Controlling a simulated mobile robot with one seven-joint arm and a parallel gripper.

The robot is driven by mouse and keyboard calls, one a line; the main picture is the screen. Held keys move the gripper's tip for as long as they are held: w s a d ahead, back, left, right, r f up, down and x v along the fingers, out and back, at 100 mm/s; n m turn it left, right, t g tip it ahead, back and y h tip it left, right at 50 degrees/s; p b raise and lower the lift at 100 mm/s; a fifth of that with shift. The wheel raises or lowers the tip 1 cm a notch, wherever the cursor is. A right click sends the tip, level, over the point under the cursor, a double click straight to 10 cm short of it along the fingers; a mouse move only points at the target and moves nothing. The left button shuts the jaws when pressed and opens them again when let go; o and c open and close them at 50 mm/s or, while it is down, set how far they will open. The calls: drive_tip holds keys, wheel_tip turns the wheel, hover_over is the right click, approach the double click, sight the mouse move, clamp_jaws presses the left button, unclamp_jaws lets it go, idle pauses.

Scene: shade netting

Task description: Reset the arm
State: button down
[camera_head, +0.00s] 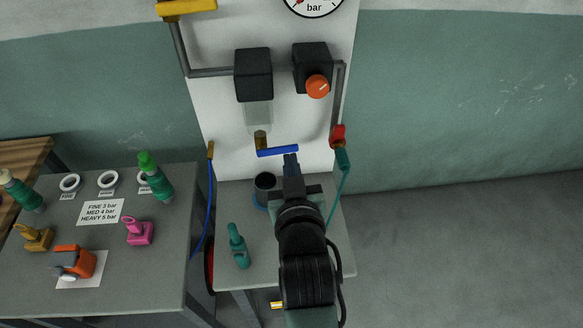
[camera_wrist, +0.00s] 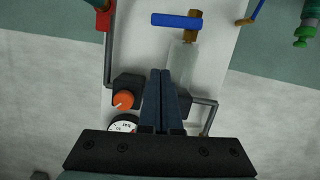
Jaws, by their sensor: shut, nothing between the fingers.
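My arm reaches up from the lower right of the head view, in front of a white panel (camera_head: 222,110). My gripper (camera_head: 291,160) points at the panel, just below and right of the blue valve lever (camera_head: 278,151). I cannot tell whether its tips touch the lever in the head view. In the wrist view my gripper (camera_wrist: 161,74) has its two fingers pressed together with nothing between them. There the blue lever (camera_wrist: 177,20) lies above the fingertips, apart from them.
An orange knob (camera_head: 317,87), a red coupling (camera_head: 338,135) with a teal hose and a gauge (camera_head: 315,5) are on the panel. The left table (camera_head: 150,278) holds several tools. Floor at right is clear.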

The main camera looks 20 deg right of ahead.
drive_tip(key=shift+s+a+r, duration=0.1)
drive_tip(key=shift+s, duration=0.3)
